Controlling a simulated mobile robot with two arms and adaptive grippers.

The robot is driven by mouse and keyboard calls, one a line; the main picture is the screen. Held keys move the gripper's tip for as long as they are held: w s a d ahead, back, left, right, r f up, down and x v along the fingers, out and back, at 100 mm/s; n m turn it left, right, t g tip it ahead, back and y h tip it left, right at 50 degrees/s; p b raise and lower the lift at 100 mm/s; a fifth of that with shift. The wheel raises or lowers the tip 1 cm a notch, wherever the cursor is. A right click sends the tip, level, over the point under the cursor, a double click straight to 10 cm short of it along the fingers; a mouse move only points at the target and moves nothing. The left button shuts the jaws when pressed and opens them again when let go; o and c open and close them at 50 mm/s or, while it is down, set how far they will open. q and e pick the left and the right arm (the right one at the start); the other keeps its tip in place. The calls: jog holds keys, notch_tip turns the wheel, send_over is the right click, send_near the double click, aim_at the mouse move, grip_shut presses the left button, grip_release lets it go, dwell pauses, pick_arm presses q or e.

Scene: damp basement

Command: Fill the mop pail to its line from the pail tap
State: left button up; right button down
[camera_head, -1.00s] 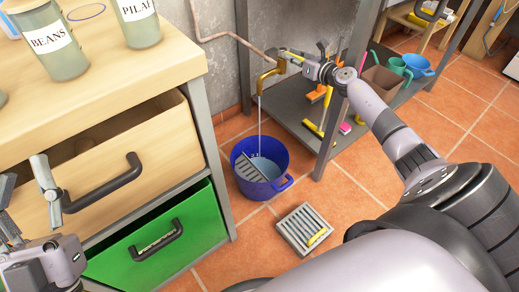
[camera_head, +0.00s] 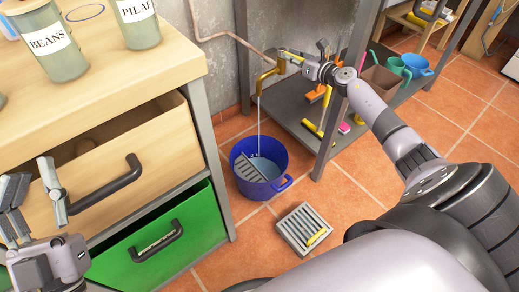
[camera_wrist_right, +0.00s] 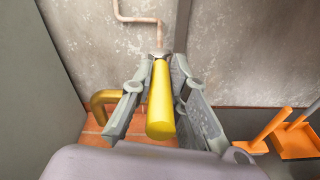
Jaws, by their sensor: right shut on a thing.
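The blue mop pail (camera_head: 263,191) stands upright on the tiled floor below the brass pail tap (camera_head: 266,77). A thin stream of water falls from the spout into it. Water (camera_head: 266,168) shows inside, beside a grey slatted insert; the fill line cannot be made out clearly. My right gripper (camera_head: 291,55) is at the tap, and in the right wrist view its fingers (camera_wrist_right: 161,78) are shut on the yellow tap handle (camera_wrist_right: 161,105). My left gripper (camera_head: 30,190) is open and empty at the lower left, in front of the wooden drawer.
A counter (camera_head: 150,75) with labelled jars stands left, above an open wooden drawer (camera_head: 110,165) and a green drawer (camera_head: 165,240). A grey floor grate (camera_head: 292,232) lies right of the pail. A grey shelf (camera_head: 290,105) holds cleaning things behind.

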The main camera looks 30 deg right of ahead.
pick_arm(q)
jog(key=shift+s+a+r+t, duration=0.15)
jog(key=shift+s+r+t, duration=0.35)
jog(key=shift+s, duration=0.25)
pick_arm(e)
jog(key=shift+f, duration=0.1)
pick_arm(q)
jog(key=shift+s+h, duration=0.1)
jog(key=shift+h, duration=0.3)
dwell(0.6)
